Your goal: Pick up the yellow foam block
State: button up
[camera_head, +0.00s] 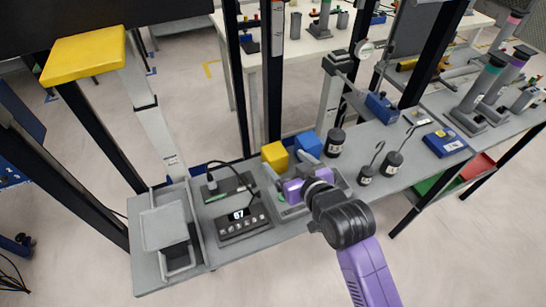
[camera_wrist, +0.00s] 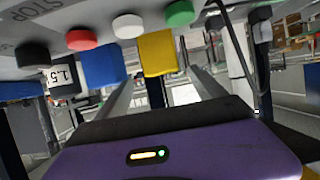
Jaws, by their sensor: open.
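The yellow foam block (camera_head: 275,156) is a small cube at the back of the grey bench, beside a blue block (camera_head: 308,145). My purple gripper (camera_head: 289,168) is low over the bench, just in front of these two blocks, with its grey fingers apart and pointing towards them. In the wrist view, the yellow block (camera_wrist: 157,52) shows beyond the open fingers (camera_wrist: 158,77), roughly between them. The blue block (camera_wrist: 103,66) is to its left there. Nothing is held. Whether the fingertips touch either block cannot be told.
Dark hooked weights (camera_head: 392,162) stand to the right. A dark upright post (camera_head: 272,80) rises behind the yellow block.

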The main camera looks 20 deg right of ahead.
aim_at(276, 153)
jog(key=x, duration=0.7)
jog(key=shift+w+a+r+p, duration=0.1)
jog(key=shift+a+r+p, duration=0.15)
jog(key=shift+p, duration=0.1)
jog(key=c, duration=1.5)
jog(key=shift+o, duration=0.2)
